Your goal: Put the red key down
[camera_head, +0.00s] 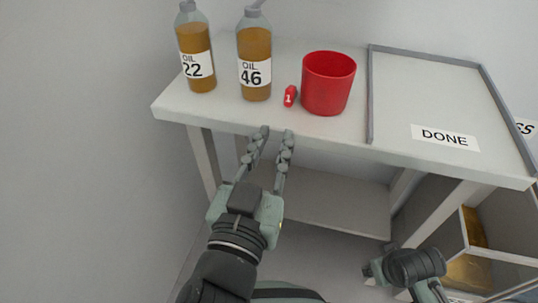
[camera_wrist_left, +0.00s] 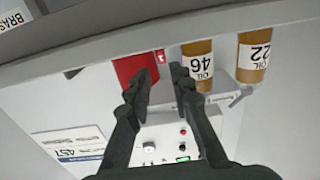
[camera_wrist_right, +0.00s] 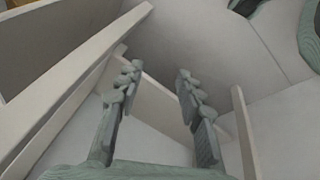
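The red key (camera_head: 290,96), a small red piece marked 1, stands on the white table (camera_head: 230,115) between the OIL 46 bottle and the red cup. It also shows small in the left wrist view (camera_wrist_left: 160,56). My left gripper (camera_head: 276,133) is open and empty in front of the table edge, pointing toward the key and apart from it. In the left wrist view its fingers (camera_wrist_left: 160,74) are spread with nothing between them. My right gripper (camera_wrist_right: 158,72) is open and empty, low near pale panels or legs. The key's underside cannot be seen.
The red cup (camera_head: 327,85) stands just right of the key. The OIL 46 bottle (camera_head: 254,60) and OIL 22 bottle (camera_head: 195,55) stand to its left. A grey-rimmed area with a DONE label (camera_head: 445,137) fills the right side. A lower shelf (camera_head: 320,205) lies beneath.

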